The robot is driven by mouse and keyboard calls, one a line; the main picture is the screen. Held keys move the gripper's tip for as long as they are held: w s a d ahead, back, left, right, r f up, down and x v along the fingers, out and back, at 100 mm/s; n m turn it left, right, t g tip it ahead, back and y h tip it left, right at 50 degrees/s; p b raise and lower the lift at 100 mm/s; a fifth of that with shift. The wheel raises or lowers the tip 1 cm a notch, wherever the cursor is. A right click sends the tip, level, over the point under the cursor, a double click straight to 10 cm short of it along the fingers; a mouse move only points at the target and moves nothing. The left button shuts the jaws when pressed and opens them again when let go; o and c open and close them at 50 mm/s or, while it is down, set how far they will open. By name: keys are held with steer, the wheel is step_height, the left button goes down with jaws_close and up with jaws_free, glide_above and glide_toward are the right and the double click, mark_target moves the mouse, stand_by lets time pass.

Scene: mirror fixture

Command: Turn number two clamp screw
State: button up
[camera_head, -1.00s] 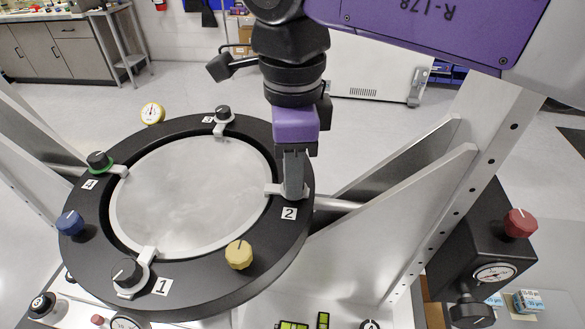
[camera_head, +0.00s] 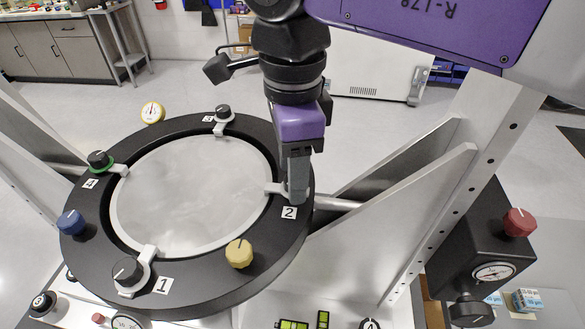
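The mirror fixture is a black ring (camera_head: 205,300) around a round, flat silver mirror (camera_head: 190,195). The number two clamp (camera_head: 275,189) sits on the ring's right side, above the label "2" (camera_head: 289,212). My gripper (camera_head: 297,190) points down over this clamp from above, its grey fingers reaching the clamp. The fingers cover the clamp's screw knob, so I cannot see the knob or whether the fingers grip it.
Other clamp knobs stand at label "1" (camera_head: 127,271), at the top (camera_head: 223,112) and at the green-ringed left clamp (camera_head: 99,160). A yellow knob (camera_head: 239,253) and a blue knob (camera_head: 71,222) are also on the ring. A metal upright (camera_head: 470,180) stands to the right.

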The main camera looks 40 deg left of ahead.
steer(key=shift+r+b, duration=0.8)
steer(key=shift+r, duration=3.05)
